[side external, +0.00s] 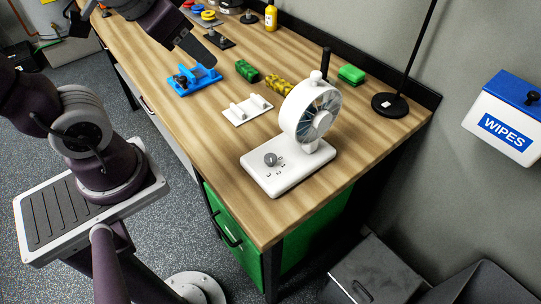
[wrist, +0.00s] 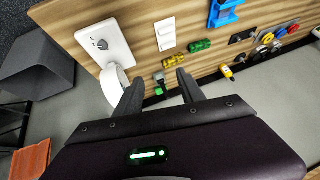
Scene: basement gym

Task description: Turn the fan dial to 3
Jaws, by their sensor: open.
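A white desk fan (side external: 311,115) stands on the near right part of the wooden bench, with a round caged head on a flat white base (side external: 287,178). A grey dial (side external: 270,159) sits on the base, with small marks around it that are too small to read. In the wrist view the fan base (wrist: 117,50) and dial (wrist: 101,44) show at upper left, and the fan head (wrist: 113,84) is partly hidden behind a finger. My gripper (side external: 206,62) is above the bench, left of and well apart from the fan. In the wrist view my gripper (wrist: 160,82) has its fingers apart and empty.
A blue fixture (side external: 195,79), a white switch plate (side external: 247,109), green (side external: 247,71) and yellow (side external: 279,86) blocks lie left of the fan. A black lamp base (side external: 390,105) and green sponge (side external: 351,74) are behind it. The bench front beside the fan base is clear.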

